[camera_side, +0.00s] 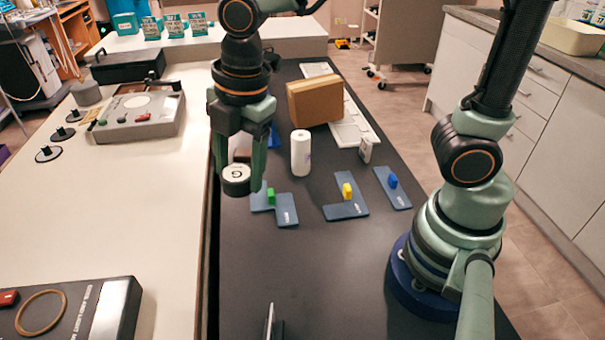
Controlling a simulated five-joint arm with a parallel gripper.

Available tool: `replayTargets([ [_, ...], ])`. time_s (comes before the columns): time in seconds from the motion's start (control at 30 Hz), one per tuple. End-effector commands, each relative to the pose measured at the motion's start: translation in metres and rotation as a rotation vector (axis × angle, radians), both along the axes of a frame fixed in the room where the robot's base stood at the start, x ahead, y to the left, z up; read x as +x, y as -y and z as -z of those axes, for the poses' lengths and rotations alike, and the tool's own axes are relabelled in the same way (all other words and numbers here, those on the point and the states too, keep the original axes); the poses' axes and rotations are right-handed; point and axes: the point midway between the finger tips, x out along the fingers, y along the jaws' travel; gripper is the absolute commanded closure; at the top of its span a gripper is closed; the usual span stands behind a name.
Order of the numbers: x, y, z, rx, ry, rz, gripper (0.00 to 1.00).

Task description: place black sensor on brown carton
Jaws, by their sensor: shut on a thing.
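My gripper (240,180) points down over the left edge of the dark table and is shut on a short round black sensor (236,188) with a white marked face. The sensor is held between the fingertips and appears to be off the table. The brown carton (315,101) stands farther back and to the right of my gripper, on or against a white panel. Its top looks bare. My gripper and the sensor are apart from the carton.
A white bottle (300,153) stands between my gripper and the carton. The dark table's near middle is mostly clear.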

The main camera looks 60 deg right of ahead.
Motion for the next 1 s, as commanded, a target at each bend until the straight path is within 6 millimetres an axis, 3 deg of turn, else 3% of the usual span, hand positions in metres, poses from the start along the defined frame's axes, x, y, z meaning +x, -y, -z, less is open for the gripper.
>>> replayTargets([
  [0.17,0.034,0.02,-0.014,0.001,-0.002,0.099,0.97],
  [0.37,0.099,0.079,-0.03,0.001,-0.01,0.313,0.97],
  [0.5,0.138,0.135,-0.039,0.002,-0.015,0.467,0.97],
  [0.7,0.175,0.226,-0.045,0.005,-0.023,0.68,0.97],
  [0.83,0.186,0.29,-0.046,0.008,-0.026,0.812,0.97],
  [1.0,0.184,0.374,-0.044,0.011,-0.03,0.98,0.97],
])
